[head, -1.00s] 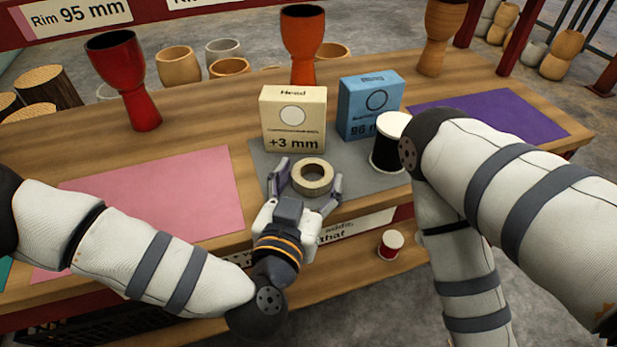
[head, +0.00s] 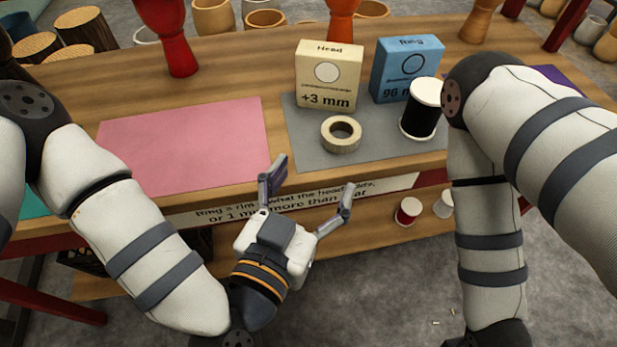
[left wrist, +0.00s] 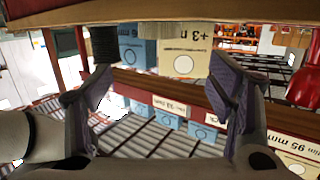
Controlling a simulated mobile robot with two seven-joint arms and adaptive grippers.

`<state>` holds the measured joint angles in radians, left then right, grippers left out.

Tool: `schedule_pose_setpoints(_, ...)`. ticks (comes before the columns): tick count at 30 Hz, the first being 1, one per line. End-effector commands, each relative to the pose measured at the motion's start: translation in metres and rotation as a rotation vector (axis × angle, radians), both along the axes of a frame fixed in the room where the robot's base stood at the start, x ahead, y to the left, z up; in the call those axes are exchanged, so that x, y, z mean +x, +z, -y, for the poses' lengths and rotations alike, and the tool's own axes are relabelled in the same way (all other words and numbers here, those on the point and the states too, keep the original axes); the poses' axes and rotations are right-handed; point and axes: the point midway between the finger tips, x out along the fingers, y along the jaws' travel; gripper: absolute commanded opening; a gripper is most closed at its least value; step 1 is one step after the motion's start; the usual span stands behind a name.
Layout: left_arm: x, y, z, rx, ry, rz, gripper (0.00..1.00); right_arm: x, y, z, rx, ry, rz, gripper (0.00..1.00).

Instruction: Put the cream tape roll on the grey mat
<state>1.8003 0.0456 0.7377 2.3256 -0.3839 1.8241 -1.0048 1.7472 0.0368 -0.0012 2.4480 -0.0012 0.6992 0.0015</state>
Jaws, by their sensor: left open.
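The cream tape roll (head: 340,147) lies flat on the grey mat (head: 303,143), in front of the cream box. My left gripper (head: 310,188) is open and empty, off the table's front edge, nearer to me than the roll and apart from it. In the left wrist view its two fingers (left wrist: 165,92) stand wide apart with nothing between them.
A cream box (head: 328,78), a blue box (head: 403,70) and a black spool with white ends (head: 420,120) stand on or by the mat. A pink mat (head: 185,148) lies bare to the left. Red (head: 409,211) and white spools sit on the lower shelf.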

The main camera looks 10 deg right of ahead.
Motion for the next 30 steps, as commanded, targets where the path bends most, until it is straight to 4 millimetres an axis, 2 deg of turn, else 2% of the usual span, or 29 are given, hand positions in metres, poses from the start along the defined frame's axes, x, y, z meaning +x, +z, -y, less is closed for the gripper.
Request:
schedule_pose_setpoints(5,-0.004,-0.003,-0.002,0.003,-0.004,-0.011,0.75,0.0,0.0,0.0,0.0,0.0,0.001,1.0)
schedule_pose_setpoints(7,-0.016,-0.028,-0.005,0.026,-0.044,-0.097,0.75,0.0,0.0,0.0,0.0,0.0,0.0,1.0)
schedule_pose_setpoints(8,-0.026,-0.047,-0.009,0.046,-0.069,-0.169,0.75,0.0,0.0,0.0,0.0,0.0,0.0,1.0)
schedule_pose_setpoints(11,-0.083,-0.132,-0.045,0.14,-0.13,-0.546,0.75,0.0,0.0,0.0,0.0,0.0,0.0,1.0)
schedule_pose_setpoints(12,-0.113,-0.164,-0.071,0.185,-0.117,-0.724,0.75,0.0,0.0,0.0,0.0,-0.001,0.0,1.0)
schedule_pose_setpoints(14,-0.158,-0.2,-0.115,0.252,-0.057,-0.981,0.75,0.0,0.0,0.0,0.0,0.0,0.0,1.0)
schedule_pose_setpoints(15,-0.188,-0.215,-0.147,0.294,0.005,-1.139,0.75,0.0,0.0,0.0,0.0,0.0,0.0,1.0)
schedule_pose_setpoints(18,-0.249,-0.228,-0.216,0.381,0.2,-1.45,0.75,0.0,0.0,0.0,0.0,0.0,0.0,1.0)
schedule_pose_setpoints(21,-0.287,-0.224,-0.259,0.433,0.365,-1.629,0.75,0.0,0.0,0.0,0.0,0.0,0.0,1.0)
schedule_pose_setpoints(24,-0.302,-0.22,-0.275,0.452,0.443,-1.698,0.75,0.0,0.0,0.0,0.0,0.0,0.0,1.0)
schedule_pose_setpoints(30,-0.303,-0.219,-0.276,0.452,0.449,-1.703,0.75,0.0,0.0,0.0,0.0,0.0,0.0,1.0)
